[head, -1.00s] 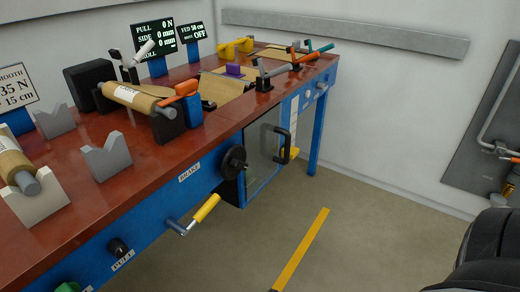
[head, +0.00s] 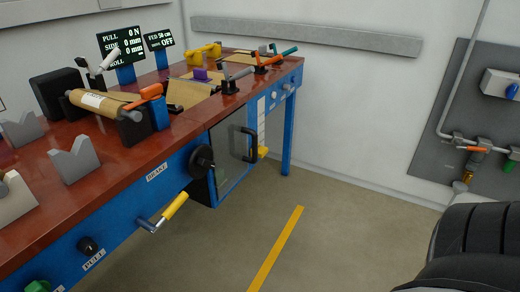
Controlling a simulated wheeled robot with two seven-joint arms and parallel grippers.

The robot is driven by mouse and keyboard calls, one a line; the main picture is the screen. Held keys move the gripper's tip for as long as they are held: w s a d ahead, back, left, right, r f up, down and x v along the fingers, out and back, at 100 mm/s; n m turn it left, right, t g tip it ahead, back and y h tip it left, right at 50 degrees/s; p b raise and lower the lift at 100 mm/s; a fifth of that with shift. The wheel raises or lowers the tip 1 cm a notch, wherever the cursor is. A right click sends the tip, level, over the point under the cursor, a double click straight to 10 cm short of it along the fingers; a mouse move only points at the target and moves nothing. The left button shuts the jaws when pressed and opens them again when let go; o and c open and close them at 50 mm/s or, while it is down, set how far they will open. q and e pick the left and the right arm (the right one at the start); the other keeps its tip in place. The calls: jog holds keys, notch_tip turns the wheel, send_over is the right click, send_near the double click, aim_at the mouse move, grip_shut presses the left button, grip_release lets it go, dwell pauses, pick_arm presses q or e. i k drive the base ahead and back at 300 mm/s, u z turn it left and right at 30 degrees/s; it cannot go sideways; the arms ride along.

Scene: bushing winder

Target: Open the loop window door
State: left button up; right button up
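The loop window door (head: 231,151) is a glazed panel in a blue frame under the red bench top, right of the black brake knob. Its black bar handle (head: 250,145) stands out on the right side of the panel. The door looks closed against the bench front, though the angle makes a small gap hard to tell. Neither of my grippers shows in the head view. Dark rounded parts at the lower right are likely my own arm.
A yellow-handled crank (head: 172,208) and the black brake knob (head: 201,159) stick out from the bench front. A blue bench leg (head: 288,135) stands right of the door. Floor with a yellow stripe (head: 275,250) is clear. A pipe panel (head: 490,125) hangs on the right wall.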

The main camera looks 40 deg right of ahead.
aim_at(251, 132)
jog(key=u, duration=0.05)
jog(key=k, duration=0.9)
jog(key=z, duration=0.9)
jog(key=i, duration=1.85)
jog(key=u, duration=0.75)
